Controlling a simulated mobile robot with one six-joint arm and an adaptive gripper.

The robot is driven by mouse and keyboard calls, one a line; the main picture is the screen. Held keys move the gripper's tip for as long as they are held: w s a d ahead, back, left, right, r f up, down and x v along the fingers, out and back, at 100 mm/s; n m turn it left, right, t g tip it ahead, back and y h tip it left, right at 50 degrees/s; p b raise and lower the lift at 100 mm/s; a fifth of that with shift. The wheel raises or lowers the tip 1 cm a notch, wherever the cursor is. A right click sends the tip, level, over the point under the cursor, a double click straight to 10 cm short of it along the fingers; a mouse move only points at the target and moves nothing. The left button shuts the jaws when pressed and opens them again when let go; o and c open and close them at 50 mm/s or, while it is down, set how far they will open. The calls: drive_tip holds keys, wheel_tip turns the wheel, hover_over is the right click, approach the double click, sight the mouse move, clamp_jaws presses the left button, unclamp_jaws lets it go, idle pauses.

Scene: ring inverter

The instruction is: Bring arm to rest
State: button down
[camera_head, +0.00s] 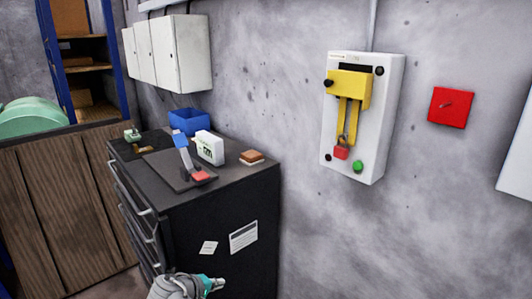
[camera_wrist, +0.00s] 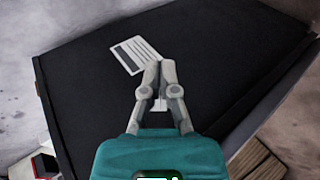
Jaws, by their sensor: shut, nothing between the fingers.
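My gripper (camera_head: 217,284) is low in the head view, in front of the side of the dark cabinet. In the wrist view my gripper (camera_wrist: 159,66) has its grey fingertips together, with nothing between them. Behind the fingers is the black cabinet side (camera_wrist: 215,55) with a white label (camera_wrist: 136,54). A second small white label is partly hidden behind the fingers. The same dark cabinet (camera_head: 225,210) stands left of centre in the head view. Most of my arm is out of the head view.
The cabinet top holds a blue bin (camera_head: 189,121), a white box (camera_head: 209,148) and small items. Wooden panels (camera_head: 60,210) stand left.

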drive_tip(key=d+f+m+g+y, duration=0.2)
drive_tip(key=d+f+m+g, duration=0.1)
drive_tip(key=d, duration=0.7)
drive_tip(key=d+f+m+g+y, duration=0.2)
drive_tip(key=d+m+g, duration=0.15)
drive_tip(key=d, duration=0.65)
drive_tip(key=d+f+m+g+y, duration=0.2)
drive_tip(key=d+f+m, duration=0.1)
drive_tip(key=d, duration=0.7)
wheel_tip(320, 180, up, 26)
drive_tip(key=p, duration=2.5)
drive_tip(key=shift+s, duration=0.2)
drive_tip(key=shift+d+f, duration=0.1)
drive_tip(key=shift+f, duration=0.05)
